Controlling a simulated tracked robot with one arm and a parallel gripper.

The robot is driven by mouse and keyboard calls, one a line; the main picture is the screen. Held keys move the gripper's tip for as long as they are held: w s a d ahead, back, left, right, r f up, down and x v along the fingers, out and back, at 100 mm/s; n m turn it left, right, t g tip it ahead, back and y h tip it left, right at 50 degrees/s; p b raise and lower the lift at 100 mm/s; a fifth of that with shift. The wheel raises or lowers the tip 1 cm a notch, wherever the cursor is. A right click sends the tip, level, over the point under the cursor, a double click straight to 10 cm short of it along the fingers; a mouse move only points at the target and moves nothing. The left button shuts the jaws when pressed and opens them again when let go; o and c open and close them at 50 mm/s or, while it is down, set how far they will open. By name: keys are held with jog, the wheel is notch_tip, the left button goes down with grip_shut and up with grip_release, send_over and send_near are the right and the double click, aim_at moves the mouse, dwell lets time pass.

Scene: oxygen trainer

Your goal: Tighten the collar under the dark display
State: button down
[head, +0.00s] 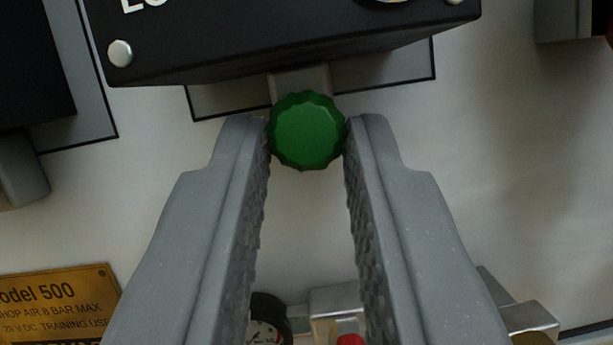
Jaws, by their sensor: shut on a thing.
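A green ribbed collar (306,131) sits on a short grey stem (300,83) below a black box (290,40), near the top middle of the head view. The box shows only its lower part, with part of a white label and a round element cut off at the top edge. My gripper (306,135) is shut on the green collar, with one grey textured finger at its left side and one at its right. Whether the box carries a dark display cannot be told, as its upper part is out of view.
Another dark box (35,75) with a grey stem stands at the left. A brass plate (60,303) reading "Model 500" is at lower left. A gauge (268,325) and a red part (350,340) show between my fingers.

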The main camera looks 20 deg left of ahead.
jog(key=shift+r+m+h+p, duration=0.15)
jog(key=shift+m+h+p, duration=0.45)
jog(key=shift+m, duration=0.3)
jog(key=c, duration=1.3)
grip_release()
jog(key=p+v, duration=0.2)
jog(key=v, duration=1.2)
jog(key=shift+w, duration=0.15)
